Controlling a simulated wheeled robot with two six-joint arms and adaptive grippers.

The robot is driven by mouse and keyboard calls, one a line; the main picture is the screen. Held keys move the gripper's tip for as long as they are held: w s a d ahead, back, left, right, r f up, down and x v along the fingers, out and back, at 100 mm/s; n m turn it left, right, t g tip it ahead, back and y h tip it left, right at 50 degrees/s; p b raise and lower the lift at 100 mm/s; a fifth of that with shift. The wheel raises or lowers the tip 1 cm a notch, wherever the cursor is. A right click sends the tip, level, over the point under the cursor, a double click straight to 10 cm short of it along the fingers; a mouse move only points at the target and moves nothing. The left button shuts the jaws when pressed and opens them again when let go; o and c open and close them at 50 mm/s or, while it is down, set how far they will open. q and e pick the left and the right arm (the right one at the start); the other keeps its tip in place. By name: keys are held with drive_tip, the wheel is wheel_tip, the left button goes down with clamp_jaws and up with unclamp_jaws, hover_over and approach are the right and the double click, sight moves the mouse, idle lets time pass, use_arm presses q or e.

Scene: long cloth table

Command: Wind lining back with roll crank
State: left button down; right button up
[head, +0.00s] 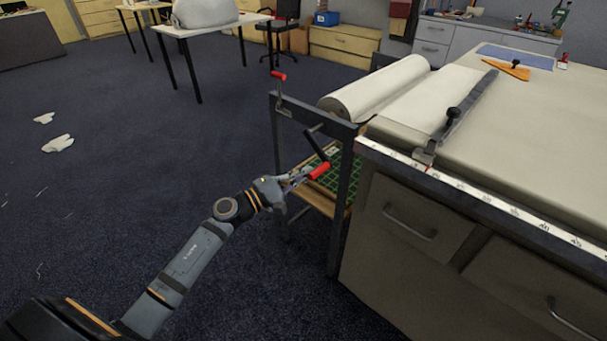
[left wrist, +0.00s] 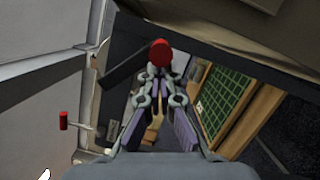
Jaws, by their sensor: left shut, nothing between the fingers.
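The white lining roll (head: 378,88) lies on a dark metal stand (head: 345,205) at the table's left end. Its sheet (head: 432,97) runs flat onto the table up to a metal bar with a black knob (head: 455,120). The near roll crank (head: 317,145) has a dark arm and a red handle (head: 319,171), which also shows in the left wrist view (left wrist: 160,52). My left gripper (head: 305,175) is shut and empty, its fingertips right by the red handle; whether they touch it I cannot tell. My right gripper is not in view.
A second red handle (head: 279,76) stands at the stand's far corner. A green gridded mat (head: 342,170) sits on the shelf below the roll. A ruler strip (head: 480,197) edges the table above drawers (head: 415,222). The carpet (head: 130,190) to the left is largely clear.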

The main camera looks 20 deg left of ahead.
sight(312, 174)
use_arm(q)
drive_tip(key=shift+d+r, duration=0.1)
drive_tip(key=shift+d, duration=0.05)
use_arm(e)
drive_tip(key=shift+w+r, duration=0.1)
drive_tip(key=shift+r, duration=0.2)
use_arm(q)
drive_tip(key=shift+s+d+r+n, duration=0.1)
drive_tip(key=shift+n, duration=0.4)
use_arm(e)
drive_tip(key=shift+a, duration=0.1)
